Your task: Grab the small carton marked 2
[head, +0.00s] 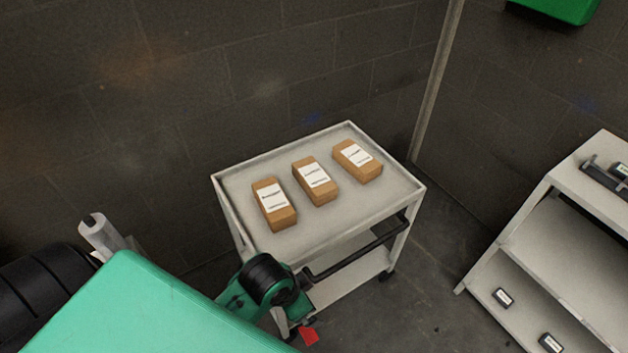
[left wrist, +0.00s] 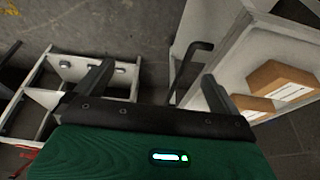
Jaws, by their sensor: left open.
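Three small brown cartons with white labels stand apart in a row on the cart top: the left carton (head: 273,204), the middle carton (head: 315,181) and the right carton (head: 357,160). The label print is too small to read, so I cannot tell which is marked 2. Two cartons also show at the right edge of the left wrist view, a nearer one (left wrist: 284,83) and one partly hidden (left wrist: 250,104). My left gripper (left wrist: 157,76) is open and empty, to the side of the cart and apart from the cartons. My right gripper is not in view.
The light grey cart (head: 246,226) has a raised rim and a black handle (head: 355,250) on its near right side. A grey shelf rack (head: 530,215) with small dark items stands at the right. A block wall and a pole (head: 437,80) are behind the cart.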

